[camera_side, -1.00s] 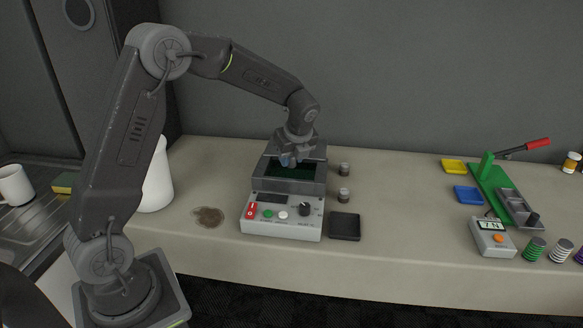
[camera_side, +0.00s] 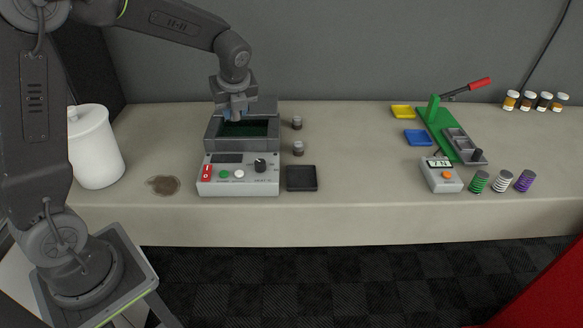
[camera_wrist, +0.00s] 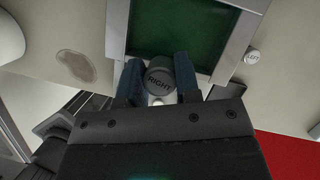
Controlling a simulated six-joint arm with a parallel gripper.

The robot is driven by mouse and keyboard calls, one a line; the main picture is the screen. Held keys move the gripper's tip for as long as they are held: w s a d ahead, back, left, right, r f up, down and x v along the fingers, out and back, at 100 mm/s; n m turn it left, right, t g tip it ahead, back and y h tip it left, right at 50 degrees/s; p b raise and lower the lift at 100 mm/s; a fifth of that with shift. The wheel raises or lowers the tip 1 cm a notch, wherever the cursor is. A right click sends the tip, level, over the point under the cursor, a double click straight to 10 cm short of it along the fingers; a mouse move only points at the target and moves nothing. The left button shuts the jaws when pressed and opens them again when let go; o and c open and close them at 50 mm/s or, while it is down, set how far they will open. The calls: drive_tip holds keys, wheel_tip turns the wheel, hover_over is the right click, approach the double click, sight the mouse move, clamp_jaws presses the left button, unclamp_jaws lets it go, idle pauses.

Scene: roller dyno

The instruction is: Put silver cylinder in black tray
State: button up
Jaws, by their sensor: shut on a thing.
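My gripper (camera_side: 238,114) is over the opening of the grey roller machine (camera_side: 238,188). In the wrist view its blue fingers (camera_wrist: 159,78) are shut around a grey cylinder (camera_wrist: 159,76) whose end reads "RIGHT". This cylinder is hard to make out in the side view. The black tray (camera_side: 301,178) lies flat and empty on the bench, right of the machine's control panel.
Two small capped cylinders stand right of the machine, one behind (camera_side: 297,123) and one in front (camera_side: 298,148). A white canister (camera_side: 96,150) and brown stain (camera_side: 163,185) are to the left. A green lever fixture (camera_side: 446,130) stands right, beyond clear bench.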

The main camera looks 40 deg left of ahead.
drive_tip(key=shift+m+t, duration=0.3)
drive_tip(key=shift+m, duration=0.4)
drive_tip(key=d, duration=0.2)
drive_tip(key=w+d+f, duration=0.1)
drive_tip(key=d, duration=0.3)
drive_tip(key=shift+w+f, duration=0.25)
hover_over(300, 175)
drive_tip(key=d, duration=0.1)
drive_tip(key=f, duration=0.6)
drive_tip(key=shift+s+f, duration=0.4)
drive_tip(key=shift+d+f, duration=0.1)
drive_tip(key=shift+f, duration=1.95)
drive_tip(key=shift+f, duration=0.1)
drive_tip(key=o, duration=0.6)
drive_tip(key=shift+o, duration=0.2)
